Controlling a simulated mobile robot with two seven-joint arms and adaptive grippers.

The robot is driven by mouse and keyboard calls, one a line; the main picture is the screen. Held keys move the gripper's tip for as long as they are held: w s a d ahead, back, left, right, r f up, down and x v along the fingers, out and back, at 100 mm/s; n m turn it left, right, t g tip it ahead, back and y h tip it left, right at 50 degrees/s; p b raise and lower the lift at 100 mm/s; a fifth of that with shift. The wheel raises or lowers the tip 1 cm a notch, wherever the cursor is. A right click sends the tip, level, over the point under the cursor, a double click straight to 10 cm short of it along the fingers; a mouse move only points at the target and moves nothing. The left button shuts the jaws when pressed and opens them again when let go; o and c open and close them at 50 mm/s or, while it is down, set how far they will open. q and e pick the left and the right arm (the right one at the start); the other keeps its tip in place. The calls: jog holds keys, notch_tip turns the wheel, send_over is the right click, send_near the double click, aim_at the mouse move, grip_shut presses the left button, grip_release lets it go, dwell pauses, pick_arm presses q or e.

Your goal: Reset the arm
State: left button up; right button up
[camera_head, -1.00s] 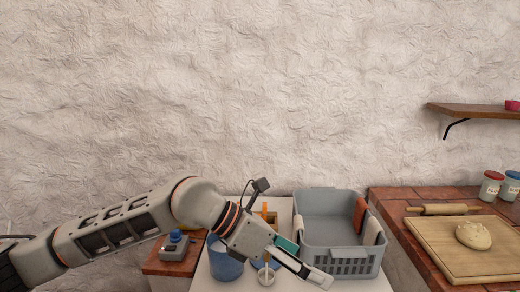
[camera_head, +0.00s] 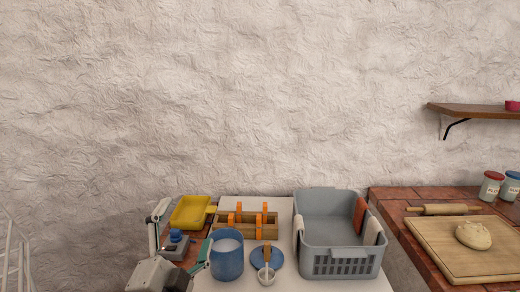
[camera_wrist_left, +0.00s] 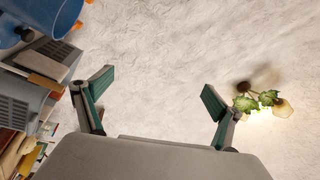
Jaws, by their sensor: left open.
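My left gripper (camera_head: 184,224) is at the bottom of the head view, left of the blue container, with its fingers spread and pointing up. In the left wrist view the two fingers (camera_wrist_left: 157,88) stand wide apart with only the pale wall between them, so it is open and empty. The rest of my left arm is mostly below the head view. My right gripper is in no view.
A blue container (camera_head: 227,256), a wooden rack with orange parts (camera_head: 248,228), a yellow tray (camera_head: 190,213) and a grey basket (camera_head: 340,262) stand on the counter. A dough board (camera_head: 455,262) is at right. A plant (camera_wrist_left: 268,98) shows in the wrist view.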

pick_arm(q)
jog(key=s+a+f+n+g+y, duration=0.3)
jog(key=s+a+f+g, duration=0.1)
jog(key=a+f, duration=0.4)
jog(key=s+a+f+n+g+y, duration=0.25)
jog(key=s+a+f, duration=0.2)
jog(key=f, duration=0.55)
jog(key=s+a+f+g+y, duration=0.2)
jog(key=s+a+f+g, duration=0.55)
jog(key=s+f, duration=0.5)
jog(key=d+f+n+t+h+b, duration=0.2)
jog(key=d+f+h+b, duration=0.1)
jog(key=d+f, duration=0.5)
jog(key=s+d+f+n+t+h+b, duration=0.1)
jog(key=d+f+h+b, duration=0.3)
jog(key=d+f, duration=0.4)
notch_tip(320, 180, down, 5)
jog(key=shift+r+n+t, duration=0.2)
jog(key=shift+n+t, duration=0.25)
jog(key=shift+t, duration=0.05)
